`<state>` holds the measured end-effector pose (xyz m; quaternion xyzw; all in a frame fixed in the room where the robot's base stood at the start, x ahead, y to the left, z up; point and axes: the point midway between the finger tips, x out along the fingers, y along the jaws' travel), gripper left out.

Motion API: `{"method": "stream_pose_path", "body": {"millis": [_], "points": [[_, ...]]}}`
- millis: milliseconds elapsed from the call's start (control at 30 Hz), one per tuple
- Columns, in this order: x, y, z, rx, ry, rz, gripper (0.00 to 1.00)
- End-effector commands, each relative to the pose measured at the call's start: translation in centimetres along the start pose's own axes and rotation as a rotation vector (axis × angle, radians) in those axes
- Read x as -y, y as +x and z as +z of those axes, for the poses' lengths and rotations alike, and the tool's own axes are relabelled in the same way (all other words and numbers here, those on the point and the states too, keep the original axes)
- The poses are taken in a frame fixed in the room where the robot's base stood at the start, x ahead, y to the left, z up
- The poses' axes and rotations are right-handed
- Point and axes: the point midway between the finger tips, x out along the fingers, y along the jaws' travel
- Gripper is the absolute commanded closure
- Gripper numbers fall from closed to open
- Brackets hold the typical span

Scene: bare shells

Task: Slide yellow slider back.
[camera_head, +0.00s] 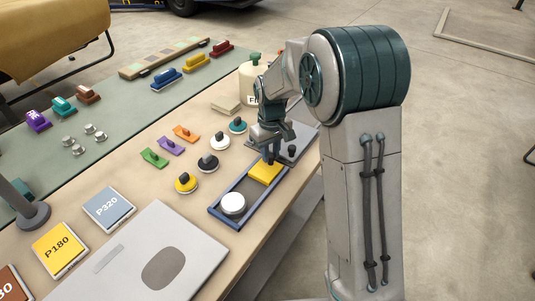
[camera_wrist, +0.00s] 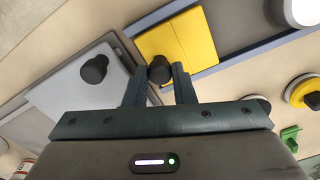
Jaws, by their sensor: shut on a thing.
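The yellow slider (camera_head: 264,173) is a flat yellow block with a dark upright knob, sitting in a blue-framed track (camera_head: 222,215) at the end nearer my gripper. A round white disc (camera_head: 233,204) lies in the other end of the track. My gripper (camera_head: 271,158) reaches down over the slider. In the wrist view, the yellow slider (camera_wrist: 180,42) shows ahead of my gripper (camera_wrist: 160,80), and its two fingers are shut on the slider's black knob (camera_wrist: 160,70). The fingers partly hide the knob in the head view.
A grey plate with a black knob (camera_wrist: 94,69) lies beside the track. Several round knobs, including a yellow one (camera_head: 186,183), and small coloured handles stand left of the track. A large grey panel (camera_head: 150,255) lies in front. The table's right edge is close to the track.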

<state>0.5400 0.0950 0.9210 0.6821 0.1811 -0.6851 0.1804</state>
Motion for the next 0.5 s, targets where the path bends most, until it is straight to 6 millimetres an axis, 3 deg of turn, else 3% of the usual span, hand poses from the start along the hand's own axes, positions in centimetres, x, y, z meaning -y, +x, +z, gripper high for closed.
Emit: {"method": "stream_pose_path", "body": {"millis": [67, 100, 167, 500], "points": [[-0.54, -0.25, -0.16, -0.011, 0.005, 0.009, 1.00], [-0.57, -0.26, -0.16, -0.011, 0.005, 0.009, 0.69], [-0.54, -0.24, -0.15, -0.010, 0.006, 0.008, 0.55], [-0.09, -0.49, -0.18, -0.007, 0.000, 0.005, 0.55]]}}
